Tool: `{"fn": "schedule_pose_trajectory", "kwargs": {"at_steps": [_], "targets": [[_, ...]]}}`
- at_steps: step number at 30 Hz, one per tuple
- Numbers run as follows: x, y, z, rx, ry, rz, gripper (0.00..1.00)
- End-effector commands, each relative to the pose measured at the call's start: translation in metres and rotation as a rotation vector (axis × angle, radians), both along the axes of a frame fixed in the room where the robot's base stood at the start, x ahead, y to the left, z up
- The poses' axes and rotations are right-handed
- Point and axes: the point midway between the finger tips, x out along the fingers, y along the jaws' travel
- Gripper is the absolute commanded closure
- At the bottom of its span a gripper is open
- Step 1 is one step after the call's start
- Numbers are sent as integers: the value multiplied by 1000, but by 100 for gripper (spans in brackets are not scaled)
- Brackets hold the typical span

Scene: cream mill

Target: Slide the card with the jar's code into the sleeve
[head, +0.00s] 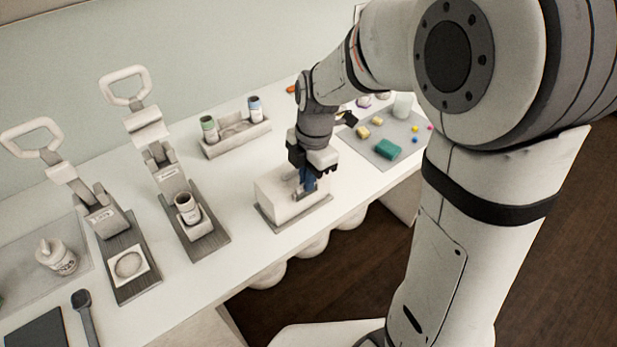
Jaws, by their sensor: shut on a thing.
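My gripper (308,184) points down over a white block on a grey base (290,212). It is shut on a small blue piece (308,178), seen between the fingers at the block's right part. The piece may be a card, but any code on it is too small to read. I cannot tell whether its lower end is inside the block or in front of it. A white jar with a dark top and a label (187,208) stands on the base of the right lever press. No sleeve can be made out for certain.
Two lever presses (165,180) (102,222) stand at the left. A tray (236,137) behind holds a green-topped and a blue-topped jar. A grey mat (372,152) at the right carries a teal block (389,149) and small pieces.

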Motion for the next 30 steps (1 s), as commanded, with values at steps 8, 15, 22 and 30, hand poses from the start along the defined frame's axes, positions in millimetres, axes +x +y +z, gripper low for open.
{"fn": "schedule_pose_trajectory", "kwargs": {"at_steps": [8,15,22,30], "targets": [[-2,0,-4,-3,9,0,100],[-2,0,-5,-3,10,0,78],[-2,0,-6,-2,8,1,69],[-1,0,-6,-1,7,1,69]]}}
